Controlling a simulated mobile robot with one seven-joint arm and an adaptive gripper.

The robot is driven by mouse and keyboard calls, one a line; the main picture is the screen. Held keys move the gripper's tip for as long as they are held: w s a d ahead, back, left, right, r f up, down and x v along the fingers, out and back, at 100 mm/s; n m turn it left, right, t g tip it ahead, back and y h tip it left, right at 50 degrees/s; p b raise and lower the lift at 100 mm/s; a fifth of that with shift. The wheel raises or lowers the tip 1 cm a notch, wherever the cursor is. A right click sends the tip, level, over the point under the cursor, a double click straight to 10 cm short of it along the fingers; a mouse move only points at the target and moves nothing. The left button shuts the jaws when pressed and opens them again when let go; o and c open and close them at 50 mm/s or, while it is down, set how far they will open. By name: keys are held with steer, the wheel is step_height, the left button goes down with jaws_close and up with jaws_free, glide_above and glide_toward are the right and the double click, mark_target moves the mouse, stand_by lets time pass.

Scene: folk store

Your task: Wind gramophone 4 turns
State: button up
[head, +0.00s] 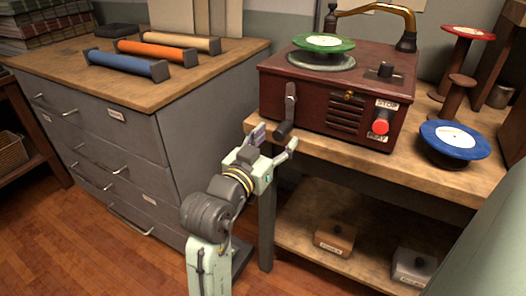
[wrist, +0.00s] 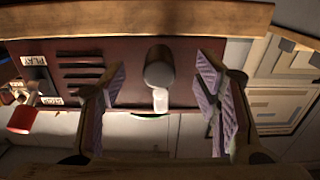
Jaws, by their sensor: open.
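The gramophone (head: 335,95) is a dark red box on the wooden bench, with a green record (head: 323,43) on top. Its grey crank (head: 290,100) is on the front face at the left, with the arm pointing down to a dark handle (head: 283,131). My gripper (head: 272,144) is open in front of the crank handle, one finger on each side. In the wrist view, the picture is upside down and the crank (wrist: 159,70) shows between the two spread fingers (wrist: 162,100), with a gap on both sides. Contact is not visible.
A red knob (head: 380,127) with STOP and PLAY labels is right of the crank. A blue record (head: 454,141) lies at the bench's right. The bench edge (head: 330,152) runs close below my gripper. A grey drawer cabinet (head: 215,120) stands to the left.

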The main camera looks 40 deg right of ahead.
steer(key=shift+r+p+v, duration=0.15)
steer(key=shift+p+v, duration=0.5)
steer(key=shift+p, duration=0.2)
steer(key=shift+r+p+v, duration=0.15)
steer(key=shift+p+v, duration=0.5)
steer(key=shift+p, duration=0.15)
steer(key=shift+a+p, duration=0.2)
steer(key=shift+p, duration=0.45)
steer(key=p, duration=0.2)
steer(key=shift+s+a+f+p, duration=0.1)
steer(key=shift+a+p, duration=0.25)
steer(key=shift+a, duration=0.05)
steer(key=shift+s+a+p, duration=0.15)
steer(key=shift+a+p, duration=0.15)
steer(key=shift+p, duration=0.7)
steer(key=shift+s+a+p, duration=0.25)
steer(key=shift+a+p, duration=0.2)
steer(key=shift+p, duration=0.75)
steer(key=shift+a+f, duration=0.1)
